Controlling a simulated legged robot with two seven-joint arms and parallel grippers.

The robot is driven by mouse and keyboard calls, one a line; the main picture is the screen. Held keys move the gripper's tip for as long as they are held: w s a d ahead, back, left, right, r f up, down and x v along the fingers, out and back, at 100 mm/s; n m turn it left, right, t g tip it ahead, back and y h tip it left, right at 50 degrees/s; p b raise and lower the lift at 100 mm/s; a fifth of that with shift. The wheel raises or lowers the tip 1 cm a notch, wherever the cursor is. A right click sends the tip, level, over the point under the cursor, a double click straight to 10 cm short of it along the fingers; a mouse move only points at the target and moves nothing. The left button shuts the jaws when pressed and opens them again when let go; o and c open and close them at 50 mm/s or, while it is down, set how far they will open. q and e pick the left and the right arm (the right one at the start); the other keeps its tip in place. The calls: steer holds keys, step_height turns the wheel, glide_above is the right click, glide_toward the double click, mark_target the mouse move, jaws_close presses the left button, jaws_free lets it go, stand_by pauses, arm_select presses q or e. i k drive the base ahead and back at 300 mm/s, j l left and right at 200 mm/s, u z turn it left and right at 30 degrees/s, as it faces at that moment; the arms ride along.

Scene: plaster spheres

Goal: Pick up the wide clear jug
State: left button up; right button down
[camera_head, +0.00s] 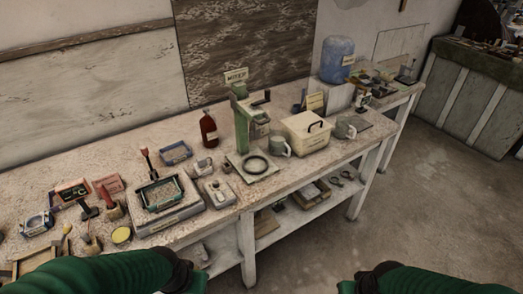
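A wide, see-through blue jug (338,61) stands upright at the far right end of the workbench, against the wall. It has a small label on its front, and low items in front partly hide its base. No other clear jug can be made out. My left arm comes in at the bottom left, with its dark gripper end (188,275) in front of the bench's front edge. My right gripper end (353,283) is at the bottom edge, over the floor. Both are far from the jug, and their fingers cannot be made out.
The long workbench (290,177) is crowded. A green press (242,125), a dark red bottle (209,130), a cream box (307,132) and grey mugs (345,129) stand on it. A shelf (290,218) lies below. Open floor (420,190) is at right, before a green-edged cabinet (470,95).

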mark_target(277, 139)
steer(key=i+j+u, duration=0.5)
steer(key=i+j, duration=0.2)
steer(key=j, duration=0.15)
